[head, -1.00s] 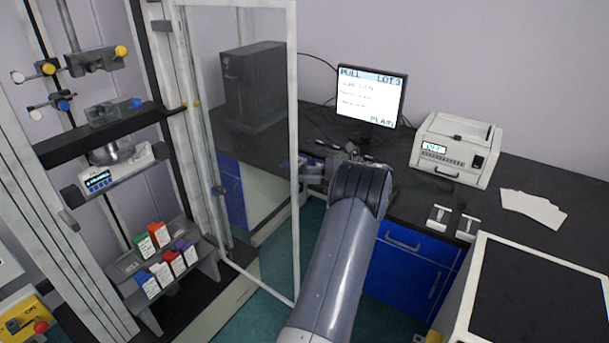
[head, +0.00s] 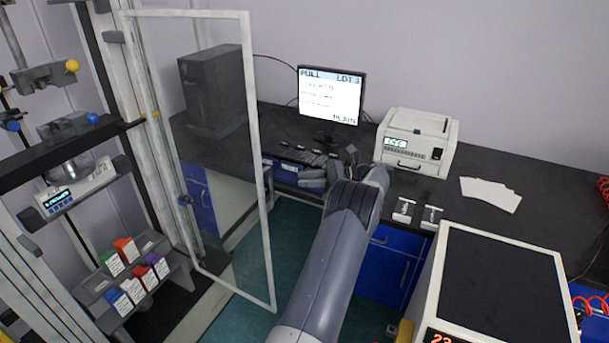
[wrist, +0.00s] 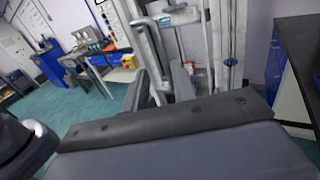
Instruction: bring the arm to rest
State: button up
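My arm (head: 325,255) reaches up from the bottom of the head view to a bent joint (head: 355,197) in front of the dark bench. Grey wrist parts (head: 312,182) show just left of that joint, near the bench's front edge. The fingertips cannot be made out there, and no held object shows. In the wrist view a broad grey surface with a dark screwed strip (wrist: 165,122) fills the lower part, seemingly part of my own arm.
A framed clear door (head: 262,165) stands open left of my arm, by a test frame with a rack of coloured boxes (head: 128,285). The bench (head: 540,185) carries a monitor (head: 330,95), a white instrument (head: 417,142) and white cards (head: 490,194). A dark-topped white machine (head: 500,280) stands at lower right.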

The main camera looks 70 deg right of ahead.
jog(key=shift+f, duration=0.1)
dwell(0.3)
jog(key=b, duration=0.2)
send_over(272, 202)
jog(key=shift+w+d, duration=0.1)
jog(key=shift+d, duration=0.15)
jog(key=shift+a, duration=0.15)
dwell(0.4)
